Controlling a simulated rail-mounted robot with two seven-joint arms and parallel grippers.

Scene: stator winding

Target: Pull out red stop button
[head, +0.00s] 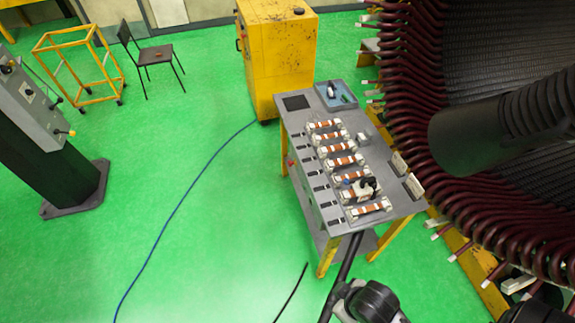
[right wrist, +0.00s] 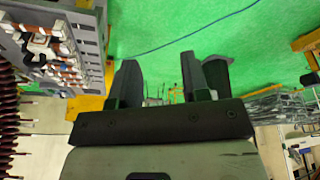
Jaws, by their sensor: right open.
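A small red spot (head: 291,162), which may be the stop button, shows on the left side of the grey work table (head: 297,121) in the head view. It is too small to tell whether it is pressed in or out. In the right wrist view my right gripper (right wrist: 160,72) is open, with nothing between its two dark fingers. The table also shows at the upper left of that view (right wrist: 92,20), apart from the fingers. I cannot make out the red spot there. My left gripper is not seen.
Several copper-coloured coil parts (head: 343,161) lie on the table. A yellow cabinet (head: 280,55) stands behind it. The stator with dark red windings (head: 405,130) is close on the right. A grey control panel (head: 28,100) stands at far left. A blue cable (head: 180,203) crosses the open green floor.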

